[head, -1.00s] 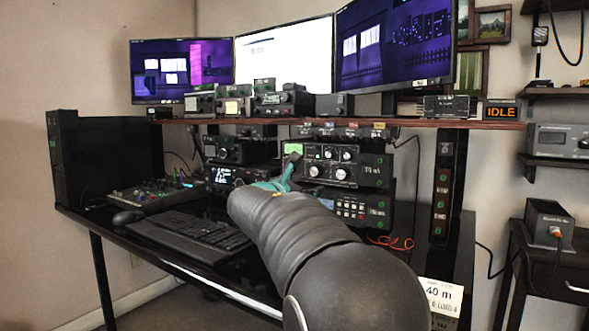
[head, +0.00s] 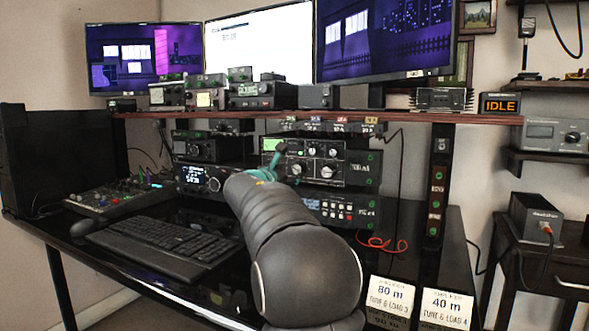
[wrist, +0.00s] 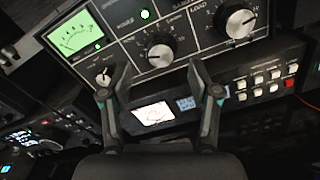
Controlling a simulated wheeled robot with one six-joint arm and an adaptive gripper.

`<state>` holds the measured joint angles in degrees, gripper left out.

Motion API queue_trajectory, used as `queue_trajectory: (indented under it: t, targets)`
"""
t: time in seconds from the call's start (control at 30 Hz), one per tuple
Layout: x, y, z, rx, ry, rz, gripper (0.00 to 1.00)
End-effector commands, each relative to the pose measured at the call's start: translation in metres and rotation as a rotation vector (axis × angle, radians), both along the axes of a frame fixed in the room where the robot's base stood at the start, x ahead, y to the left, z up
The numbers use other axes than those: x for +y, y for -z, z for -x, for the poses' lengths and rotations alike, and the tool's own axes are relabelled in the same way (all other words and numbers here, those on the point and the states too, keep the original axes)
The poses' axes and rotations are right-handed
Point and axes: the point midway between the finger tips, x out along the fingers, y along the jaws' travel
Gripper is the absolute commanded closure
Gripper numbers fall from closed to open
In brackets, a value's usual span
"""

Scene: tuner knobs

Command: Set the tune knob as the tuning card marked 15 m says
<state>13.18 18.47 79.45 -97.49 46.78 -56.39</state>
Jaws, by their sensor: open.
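The tuner (head: 318,163) is a black radio box with a green-lit meter, under the shelf. In the wrist view its panel (wrist: 190,38) shows a large round knob (wrist: 160,53), another large knob (wrist: 238,22) to the right and a small knob (wrist: 103,76) below the meter. I cannot tell surely which is the tune knob. My gripper (wrist: 157,72) is open and empty; its fingertips lie either side of and below the first large knob, apparently apart from it. My gripper also shows in front of the tuner in the head view (head: 278,165). I cannot make out a 15 m card.
White cards marked 80 m (head: 391,293) and 40 m (head: 447,305) stand at the lower right. A unit with buttons (head: 342,212) sits below the tuner. A keyboard (head: 165,243) lies left of my arm. The shelf (head: 420,116) is above; small cards hang from its edge.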

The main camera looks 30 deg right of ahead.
Motion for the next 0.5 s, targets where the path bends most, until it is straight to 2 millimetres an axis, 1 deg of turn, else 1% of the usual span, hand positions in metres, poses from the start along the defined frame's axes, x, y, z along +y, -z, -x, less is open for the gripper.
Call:
queue_trajectory:
  t: [0.03, 0.1, 0.2, 0.33, 0.5]
  targets:
    - [-0.008, -0.001, -0.004, 0.0, 0.002, -0.001, 0.38]
    - [-0.018, -0.001, -0.009, 0.0, 0.003, 0.0, 0.38]
    - [-0.028, -0.001, -0.015, -0.001, 0.002, 0.0, 0.38]
    - [-0.036, -0.001, -0.019, -0.001, 0.003, 0.0, 0.38]
    - [-0.039, 0.0, -0.021, -0.001, 0.002, 0.0, 0.38]
